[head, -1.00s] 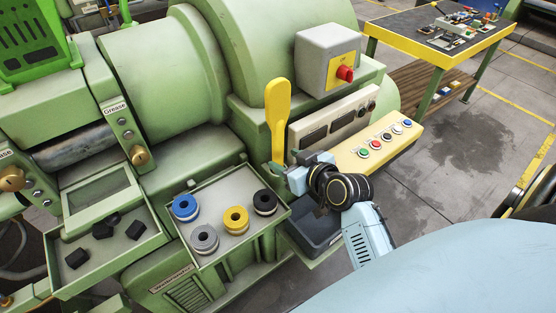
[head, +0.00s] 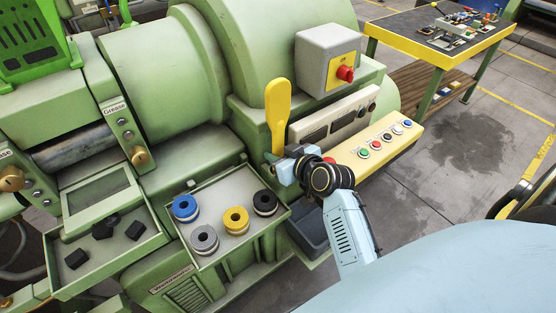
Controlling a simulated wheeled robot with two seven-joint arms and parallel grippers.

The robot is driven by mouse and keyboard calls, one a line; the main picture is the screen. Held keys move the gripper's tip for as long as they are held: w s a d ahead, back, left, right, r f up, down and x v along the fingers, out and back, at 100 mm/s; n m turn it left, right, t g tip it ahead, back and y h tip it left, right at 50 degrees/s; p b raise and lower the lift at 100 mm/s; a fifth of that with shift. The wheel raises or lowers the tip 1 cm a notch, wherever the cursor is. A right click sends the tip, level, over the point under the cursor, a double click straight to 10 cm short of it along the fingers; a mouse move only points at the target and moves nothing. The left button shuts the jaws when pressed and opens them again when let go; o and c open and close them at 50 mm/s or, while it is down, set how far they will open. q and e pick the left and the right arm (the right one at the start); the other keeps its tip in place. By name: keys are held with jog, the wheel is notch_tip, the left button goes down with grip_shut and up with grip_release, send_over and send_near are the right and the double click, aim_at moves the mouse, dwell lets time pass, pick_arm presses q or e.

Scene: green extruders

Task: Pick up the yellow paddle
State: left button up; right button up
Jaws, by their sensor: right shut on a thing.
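The yellow paddle (head: 278,112) stands upright in the head view, its broad end up, in front of the green extruder. My right gripper (head: 279,164) is at the paddle's lower end, shut on it. The gripper's fingertips are small here and partly hidden by my own wrist. My left gripper is not in view.
A yellow button panel (head: 372,149) and a grey box with a red knob (head: 345,73) are close on the right. A dark grey bin (head: 309,233) is below my wrist. A tray (head: 228,184) with blue, yellow, grey and black rings is at left. A table (head: 409,23) stands behind.

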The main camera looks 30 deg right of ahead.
jog(key=shift+r, duration=0.15)
grip_shut()
jog(key=shift+r, duration=0.25)
notch_tip(320, 180, up, 27)
jog(key=p, duration=0.5)
send_over(278, 80)
jog(key=shift+r, duration=0.2)
jog(key=shift+f, duration=0.1)
